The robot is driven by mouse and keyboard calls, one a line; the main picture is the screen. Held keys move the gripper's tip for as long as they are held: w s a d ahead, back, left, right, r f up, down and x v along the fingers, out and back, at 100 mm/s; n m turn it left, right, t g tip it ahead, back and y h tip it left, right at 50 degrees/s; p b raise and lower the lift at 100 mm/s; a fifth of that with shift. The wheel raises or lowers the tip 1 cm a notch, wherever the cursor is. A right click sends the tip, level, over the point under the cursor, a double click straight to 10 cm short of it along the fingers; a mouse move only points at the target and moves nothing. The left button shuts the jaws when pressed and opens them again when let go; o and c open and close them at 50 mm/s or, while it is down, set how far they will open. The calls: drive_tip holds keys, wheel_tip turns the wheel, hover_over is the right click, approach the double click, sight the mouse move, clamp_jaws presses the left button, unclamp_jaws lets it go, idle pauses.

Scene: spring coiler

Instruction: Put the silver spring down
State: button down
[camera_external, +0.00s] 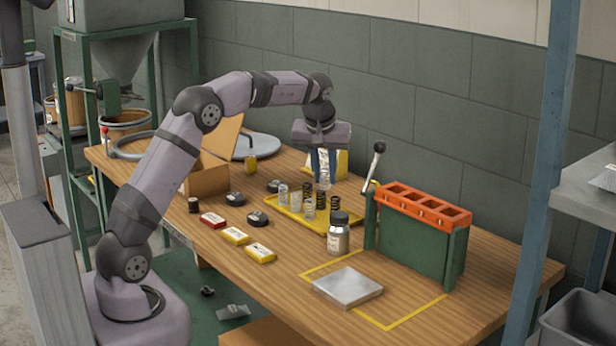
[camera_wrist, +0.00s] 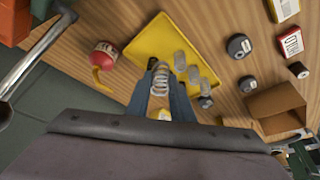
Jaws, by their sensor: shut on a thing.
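My gripper (camera_external: 321,168) points down and is shut on a silver spring (camera_external: 325,178). The held spring also shows upright between the two blue fingers in the wrist view (camera_wrist: 160,78). In the external view it appears over the back part of a yellow tray (camera_external: 312,231); its exact height above the tray is hard to tell. Several other springs stand on the tray, among them silver ones (camera_external: 295,201) and dark ones (camera_external: 335,199). In the wrist view, a row of silver springs (camera_wrist: 193,75) stands close beside the held one, and bare tray (camera_wrist: 165,35) shows beyond.
A dark-lidded jar (camera_external: 338,238) stands near the tray's front right corner. A green stand with an orange rack (camera_external: 424,206) and a lever (camera_external: 375,165) are to the right. An open cardboard box (camera_external: 207,180) is left.

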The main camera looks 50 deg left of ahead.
drive_tip(key=shift+r, duration=0.1)
wheel_tip(320, 180, up, 5)
drive_tip(key=shift+r, duration=0.15)
drive_tip(key=shift+d+r, duration=0.35)
drive_tip(key=shift+r, duration=0.4)
drive_tip(key=s+d+p, duration=0.2)
drive_tip(key=d+p, duration=0.2)
drive_tip(key=d, duration=0.4)
drive_tip(key=p, duration=0.9)
hover_over(346, 285)
drive_tip(key=s+d, duration=0.1)
drive_tip(key=s, duration=0.1)
drive_tip(key=shift+w+d+f+p, duration=0.15)
drive_tip(key=shift+f+p, duration=0.45)
drive_tip(key=shift+f, duration=3.05)
drive_tip(key=shift+w+a+f+p, duration=0.1)
drive_tip(key=shift+f+p, duration=0.5)
drive_tip(key=shift+f, duration=3.45)
